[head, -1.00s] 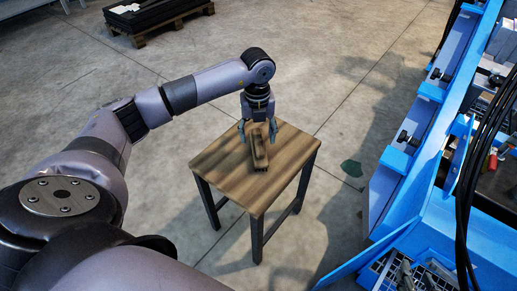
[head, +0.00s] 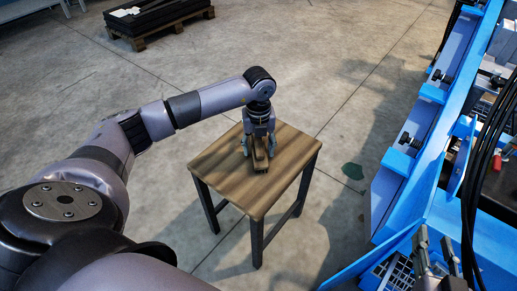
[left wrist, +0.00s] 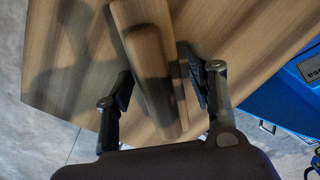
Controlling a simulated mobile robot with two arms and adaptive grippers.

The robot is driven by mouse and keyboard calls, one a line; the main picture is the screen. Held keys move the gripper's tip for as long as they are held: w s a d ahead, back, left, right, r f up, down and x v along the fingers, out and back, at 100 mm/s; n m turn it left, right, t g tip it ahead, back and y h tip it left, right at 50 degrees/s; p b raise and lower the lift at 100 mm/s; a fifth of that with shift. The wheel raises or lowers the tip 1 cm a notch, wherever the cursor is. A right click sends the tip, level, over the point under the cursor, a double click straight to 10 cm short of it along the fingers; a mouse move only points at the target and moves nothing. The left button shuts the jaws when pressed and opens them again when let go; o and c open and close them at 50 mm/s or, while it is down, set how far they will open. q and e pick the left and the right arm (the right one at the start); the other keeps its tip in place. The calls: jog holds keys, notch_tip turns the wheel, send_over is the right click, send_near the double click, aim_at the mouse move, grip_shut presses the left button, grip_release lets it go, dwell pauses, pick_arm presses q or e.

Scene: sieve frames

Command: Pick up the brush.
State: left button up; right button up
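The brush (head: 261,165) lies on a small wooden table (head: 222,168); it has a long wooden body with a dark strip at its near end. My left gripper (head: 259,152) points down over the brush and hides its far part. In the left wrist view, the two dark fingers of my left gripper (left wrist: 158,88) are open, one on each side of the brush (left wrist: 155,75). A gap shows on the left side; the right finger is closer to it. My right gripper (head: 435,243) is at the lower right, its two fingers apart and empty.
A blue machine frame (head: 400,190) with black cables (head: 480,170) stands on the right, close to my right gripper. A pallet with dark sheets (head: 150,18) lies at the back left. Open concrete floor surrounds the table.

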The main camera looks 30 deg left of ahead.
aim_at(259, 140)
pick_arm(q)
grip_shut()
dwell(0.4)
jog(key=shift+r, duration=0.1)
